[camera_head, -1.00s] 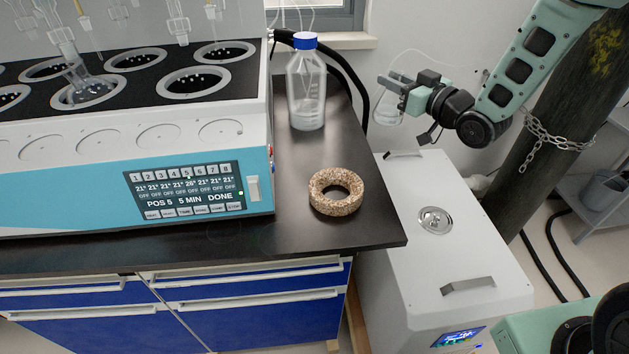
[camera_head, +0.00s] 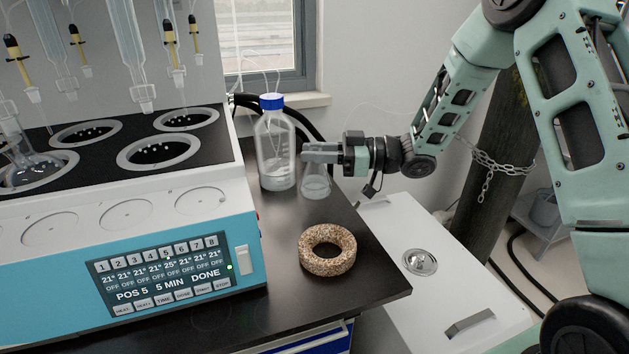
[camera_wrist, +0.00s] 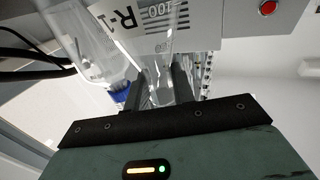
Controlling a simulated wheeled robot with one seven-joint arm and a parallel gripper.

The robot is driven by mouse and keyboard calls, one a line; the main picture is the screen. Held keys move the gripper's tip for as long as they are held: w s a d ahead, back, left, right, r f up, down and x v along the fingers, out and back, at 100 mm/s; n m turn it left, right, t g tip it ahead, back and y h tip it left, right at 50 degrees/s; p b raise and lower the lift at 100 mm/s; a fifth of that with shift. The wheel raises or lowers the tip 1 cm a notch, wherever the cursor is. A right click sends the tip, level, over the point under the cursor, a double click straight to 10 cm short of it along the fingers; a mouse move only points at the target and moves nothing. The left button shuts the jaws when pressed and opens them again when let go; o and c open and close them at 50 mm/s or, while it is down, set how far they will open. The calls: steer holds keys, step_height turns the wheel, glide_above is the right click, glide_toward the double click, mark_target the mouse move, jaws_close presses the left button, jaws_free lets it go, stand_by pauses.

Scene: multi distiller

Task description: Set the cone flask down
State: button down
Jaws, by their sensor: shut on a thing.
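The cone flask (camera_head: 316,187) is clear glass and hangs upright below my gripper (camera_head: 318,153), beside the blue-capped bottle. My gripper is shut on its neck. In the wrist view the flask (camera_wrist: 160,85) shows between the fingers of my gripper (camera_wrist: 160,88). A speckled cork ring (camera_head: 327,250) lies on the black bench top (camera_head: 290,310), nearer to the camera than the flask. The flask appears above the bench, but its exact height cannot be told.
The blue-capped bottle (camera_head: 275,150) stands just left of the flask, and also shows in the wrist view (camera_wrist: 95,50). The multi-position distiller (camera_head: 150,240) fills the left. A white box unit (camera_head: 440,290) stands right of the bench edge. Bench around the cork ring is clear.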

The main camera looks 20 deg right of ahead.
mark_target(316, 170)
steer(key=shift+f, duration=2.1)
steer(key=shift+f+b, duration=0.25)
steer(key=shift+b, duration=0.05)
steer(key=c, duration=1.2)
jaws_free()
steer(key=shift+r, duration=0.25)
steer(key=v, duration=1.2)
steer(key=shift+f, duration=0.1)
